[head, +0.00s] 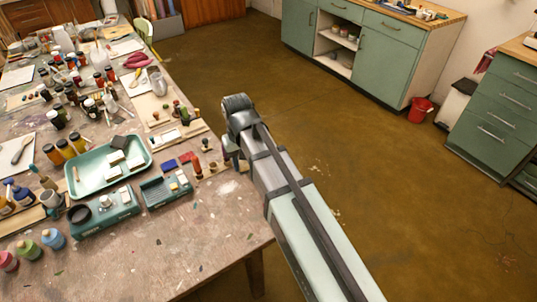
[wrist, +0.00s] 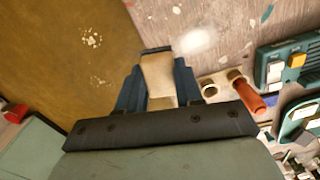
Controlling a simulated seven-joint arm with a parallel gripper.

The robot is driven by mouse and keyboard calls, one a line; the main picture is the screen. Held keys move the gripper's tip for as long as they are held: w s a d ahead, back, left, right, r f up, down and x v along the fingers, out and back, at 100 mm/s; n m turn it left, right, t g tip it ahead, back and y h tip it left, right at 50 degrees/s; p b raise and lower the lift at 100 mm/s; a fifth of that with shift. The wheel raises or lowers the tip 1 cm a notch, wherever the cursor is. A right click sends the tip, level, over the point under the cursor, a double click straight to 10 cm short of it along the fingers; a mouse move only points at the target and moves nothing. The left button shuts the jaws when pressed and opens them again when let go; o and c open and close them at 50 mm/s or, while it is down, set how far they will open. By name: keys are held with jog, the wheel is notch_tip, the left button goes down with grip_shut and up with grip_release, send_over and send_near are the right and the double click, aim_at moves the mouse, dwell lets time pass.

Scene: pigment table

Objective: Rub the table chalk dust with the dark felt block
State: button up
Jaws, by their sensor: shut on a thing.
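My gripper (wrist: 158,88) is shut on a block with a pale wooden body and a dark strip at its far end, which I take to be the dark felt block (wrist: 158,68). A white smudge of chalk dust (wrist: 195,40) lies on the table just beyond and right of the block in the wrist view. In the head view the chalk dust (head: 227,187) is a pale patch near the table's right edge, with my gripper (head: 230,158) above and behind it. The held block is not clear there. I cannot tell whether the block touches the table.
A red-handled tool (wrist: 247,95) and round wooden pieces lie right of my gripper in the wrist view. A green tray (head: 75,186) with pale blocks and a dark piece, and teal boxes (head: 165,190), stand left of the dust. The table front is mostly clear.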

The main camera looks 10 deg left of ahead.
jog(key=s+a+m, duration=0.6)
jog(key=a, duration=0.3)
jog(key=shift+f+m, duration=0.3)
